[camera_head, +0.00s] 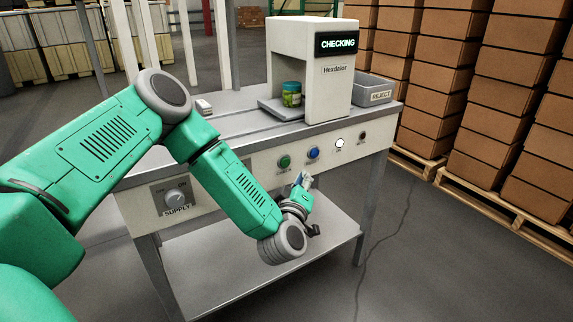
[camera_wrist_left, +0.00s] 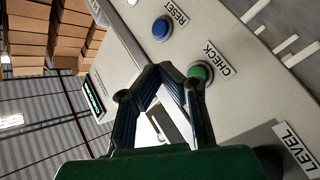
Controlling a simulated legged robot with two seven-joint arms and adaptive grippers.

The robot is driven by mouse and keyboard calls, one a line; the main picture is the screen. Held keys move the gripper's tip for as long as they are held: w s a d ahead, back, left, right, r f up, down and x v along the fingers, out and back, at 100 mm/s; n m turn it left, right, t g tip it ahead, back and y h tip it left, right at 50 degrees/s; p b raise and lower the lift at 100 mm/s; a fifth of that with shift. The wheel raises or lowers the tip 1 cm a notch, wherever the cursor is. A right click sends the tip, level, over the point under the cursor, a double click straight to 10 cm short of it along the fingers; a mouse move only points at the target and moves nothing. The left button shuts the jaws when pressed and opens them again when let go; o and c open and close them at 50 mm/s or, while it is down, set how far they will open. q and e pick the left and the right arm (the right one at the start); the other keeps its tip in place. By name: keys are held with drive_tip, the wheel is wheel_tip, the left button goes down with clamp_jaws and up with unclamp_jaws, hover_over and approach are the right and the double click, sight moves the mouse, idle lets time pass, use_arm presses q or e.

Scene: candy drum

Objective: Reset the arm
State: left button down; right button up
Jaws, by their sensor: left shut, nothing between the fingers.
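My left arm is green and comes in from the left in the head view. Its gripper (camera_head: 303,181) is in front of the station's front panel, just below the green CHECK button (camera_head: 284,161). In the left wrist view the gripper (camera_wrist_left: 165,72) is shut and empty, its fingertips close beside the green button (camera_wrist_left: 200,73). I cannot tell whether they touch it. The blue RESET button (camera_head: 313,153) is to the right of the green one; it also shows in the left wrist view (camera_wrist_left: 161,28). My right gripper is not in view.
A white machine (camera_head: 338,95) reads CHECKING and holds a green jar (camera_head: 291,94). A grey REJECT bin (camera_head: 374,89) stands right of it. A SUPPLY knob (camera_head: 175,198) is on the left panel. Stacked boxes (camera_head: 449,75) stand on pallets at the right. The floor between is clear except a cable.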

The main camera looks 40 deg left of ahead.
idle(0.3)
use_arm(q)
drive_tip(key=s+d+f+m+g+h+p, duration=0.3)
drive_tip(key=s+d+f+m+g+h, duration=0.55)
drive_tip(key=s+d+f, duration=0.55)
drive_tip(key=s+a+f+m+g+p, duration=0.1)
drive_tip(key=s+a+f+m+g, duration=0.1)
drive_tip(key=s, duration=1)
drive_tip(key=s+a+f+m+g+y+p, duration=0.1)
drive_tip(key=s+a+m+g, duration=0.3)
drive_tip(key=s, duration=0.8)
drive_tip(key=shift+s+a+f+g, duration=0.2)
drive_tip(key=shift+a+f+g, duration=0.2)
drive_tip(key=shift+f+g, duration=0.55)
drive_tip(key=shift+w+r+y, duration=0.1)
drive_tip(key=shift+r+y, duration=0.1)
drive_tip(key=shift+y, duration=0.05)
